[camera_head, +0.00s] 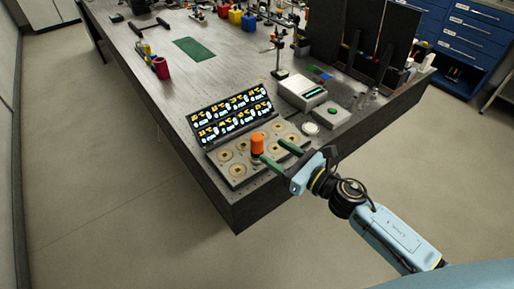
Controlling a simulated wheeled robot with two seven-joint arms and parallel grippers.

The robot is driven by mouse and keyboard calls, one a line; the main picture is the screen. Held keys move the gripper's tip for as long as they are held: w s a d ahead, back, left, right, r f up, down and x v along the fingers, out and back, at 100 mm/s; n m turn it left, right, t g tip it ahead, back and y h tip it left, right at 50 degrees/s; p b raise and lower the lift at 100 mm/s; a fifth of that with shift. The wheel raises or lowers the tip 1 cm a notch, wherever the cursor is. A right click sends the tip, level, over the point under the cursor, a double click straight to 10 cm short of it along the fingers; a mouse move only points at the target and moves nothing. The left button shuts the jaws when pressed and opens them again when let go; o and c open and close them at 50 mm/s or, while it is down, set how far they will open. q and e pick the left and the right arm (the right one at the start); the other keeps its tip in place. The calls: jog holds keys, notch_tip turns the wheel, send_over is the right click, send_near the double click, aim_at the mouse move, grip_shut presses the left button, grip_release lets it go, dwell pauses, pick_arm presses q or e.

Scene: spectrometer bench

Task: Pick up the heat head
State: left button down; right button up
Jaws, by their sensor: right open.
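The heat head is most likely the orange cylinder (257,143) standing upright on a panel with round pads (240,170) at the near corner of the bench. My right gripper (276,154) comes in from the right with its two green-tipped fingers apart. One finger tip is close to the orange cylinder's lower right side, and the other is further back to the right. I cannot tell whether a finger touches it. My left gripper is not in view.
A white instrument (301,93) and a small box (330,115) sit to the right. A red cup (161,68) and green mat (195,49) lie further back. The bench's near edge is close.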

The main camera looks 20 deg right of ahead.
aim_at(262, 143)
jog(key=x, duration=0.2)
jog(key=shift+w+a, duration=0.2)
jog(key=shift+w, duration=0.1)
jog(key=shift+d+f+p+x, duration=0.1)
jog(key=shift+f+x, duration=0.05)
jog(key=shift+x, duration=0.7)
jog(key=shift+d+f+p+x, duration=0.1)
jog(key=shift+p+x, duration=0.05)
jog(key=shift+x, duration=0.75)
jog(key=shift+d+f+p+x, duration=0.1)
jog(key=shift+f+x, duration=0.05)
jog(key=shift+x, duration=0.7)
jog(key=shift+w, duration=0.1)
grip_shut()
